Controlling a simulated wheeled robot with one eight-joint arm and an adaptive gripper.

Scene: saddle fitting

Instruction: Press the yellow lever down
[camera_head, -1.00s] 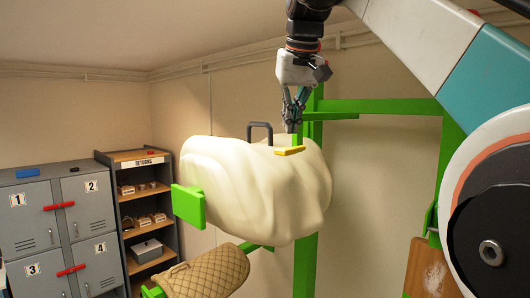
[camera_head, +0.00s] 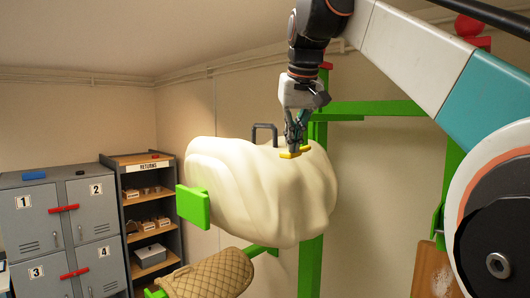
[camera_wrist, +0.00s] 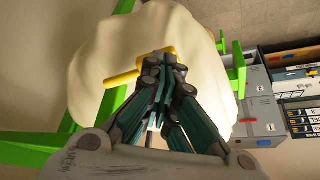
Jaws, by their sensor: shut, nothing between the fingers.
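The yellow lever (camera_head: 290,155) lies on top of the cream, draped saddle-like body (camera_head: 235,195), near its right end. In the wrist view the lever (camera_wrist: 122,79) sticks out to the left from behind my fingers. My gripper (camera_head: 294,152) points down, shut and empty, with its fingertips at the lever; I cannot tell for sure whether they touch it. In the wrist view my gripper (camera_wrist: 163,60) hides the middle of the lever. A dark grey handle (camera_head: 264,129) stands up on the body to the left of the gripper.
A green frame (camera_head: 312,240) stands behind the body, with a green plate (camera_head: 193,207) at its left end. A quilted tan pad (camera_head: 210,275) is below. Grey lockers (camera_head: 35,220) and a returns shelf (camera_head: 148,225) stand at the left. Space above the body is open.

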